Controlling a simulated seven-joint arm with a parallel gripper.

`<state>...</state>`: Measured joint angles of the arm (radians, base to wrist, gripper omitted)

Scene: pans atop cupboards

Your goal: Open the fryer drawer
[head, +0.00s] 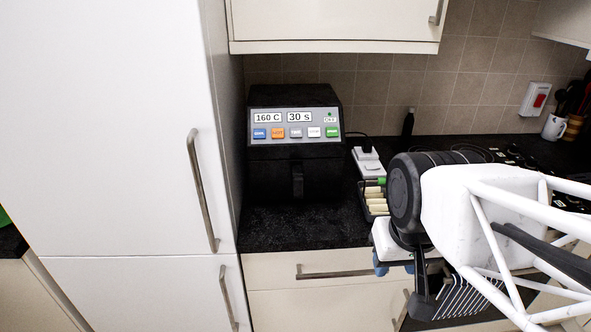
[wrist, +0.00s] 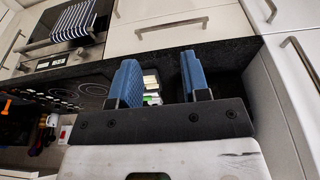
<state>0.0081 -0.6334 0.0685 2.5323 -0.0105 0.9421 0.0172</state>
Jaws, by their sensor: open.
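The black fryer (head: 295,150) stands on the dark counter in the head view, against the tall white cupboard. Its grey panel reads 160 C and 30 s above several coloured buttons. The fryer drawer (head: 270,181), with a black upright handle (head: 297,180), is at its lower front and looks shut. My gripper (head: 395,268) is to the right of the fryer and nearer, by the counter's front edge, apart from the handle. In the wrist view its two blue fingers (wrist: 160,78) are spread with nothing between them. The fryer is not clearly visible in the wrist view.
A tray of pale food (head: 376,198) sits right of the fryer, partly behind my arm. A white socket block (head: 367,160) and dark bottle (head: 407,128) stand behind it. The tall cupboard (head: 110,130) bounds the left. Counter before the fryer (head: 300,228) is clear.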

